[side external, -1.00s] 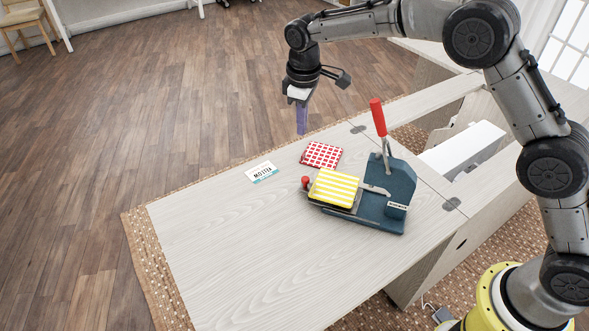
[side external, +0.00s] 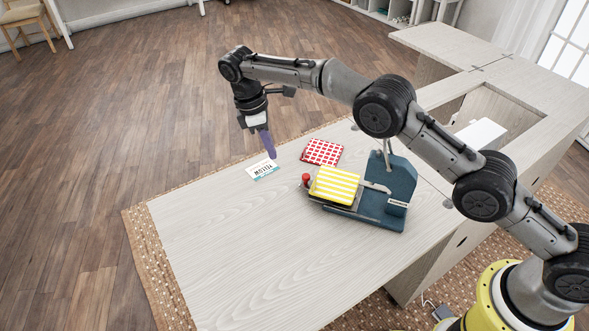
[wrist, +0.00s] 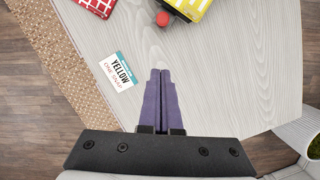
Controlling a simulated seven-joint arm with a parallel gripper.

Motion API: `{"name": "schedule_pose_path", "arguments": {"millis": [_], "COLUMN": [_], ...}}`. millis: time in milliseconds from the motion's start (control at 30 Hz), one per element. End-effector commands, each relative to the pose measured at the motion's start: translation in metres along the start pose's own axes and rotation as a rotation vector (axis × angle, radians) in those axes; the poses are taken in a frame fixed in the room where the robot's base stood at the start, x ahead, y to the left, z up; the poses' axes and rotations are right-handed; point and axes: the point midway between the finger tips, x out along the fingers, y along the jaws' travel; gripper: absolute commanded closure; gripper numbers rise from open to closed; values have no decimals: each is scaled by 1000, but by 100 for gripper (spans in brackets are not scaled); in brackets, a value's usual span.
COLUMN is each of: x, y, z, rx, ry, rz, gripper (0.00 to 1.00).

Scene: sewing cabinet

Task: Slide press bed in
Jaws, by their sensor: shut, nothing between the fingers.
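The blue press (side external: 370,210) stands on the pale wood table, with an upright body at its right side. Its bed carries a yellow-and-white striped piece (side external: 334,186) and sticks out to the left of the body. A red knob (side external: 305,179) is on the bed's left end; it also shows in the wrist view (wrist: 163,18). My arm hides the top of the press handle. My gripper (side external: 272,154) is shut and empty, its purple fingers pointing down above the table, left of the knob and apart from it. In the wrist view the fingers (wrist: 160,74) are together.
A red-and-white checked piece (side external: 322,152) lies behind the press bed. The table (side external: 230,245) is bare in front and left of the press.

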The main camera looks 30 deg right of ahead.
Motion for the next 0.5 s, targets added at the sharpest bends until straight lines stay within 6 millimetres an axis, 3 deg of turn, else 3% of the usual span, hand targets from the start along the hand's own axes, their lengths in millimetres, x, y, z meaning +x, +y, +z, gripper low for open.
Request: {"name": "schedule_pose_path", "arguments": {"millis": [400, 500], "x": [79, 80], "y": [0, 1], "z": [1, 12], "rx": [0, 3], "ry": [-1, 1], "rz": [-1, 0], "gripper": [100, 100]}}
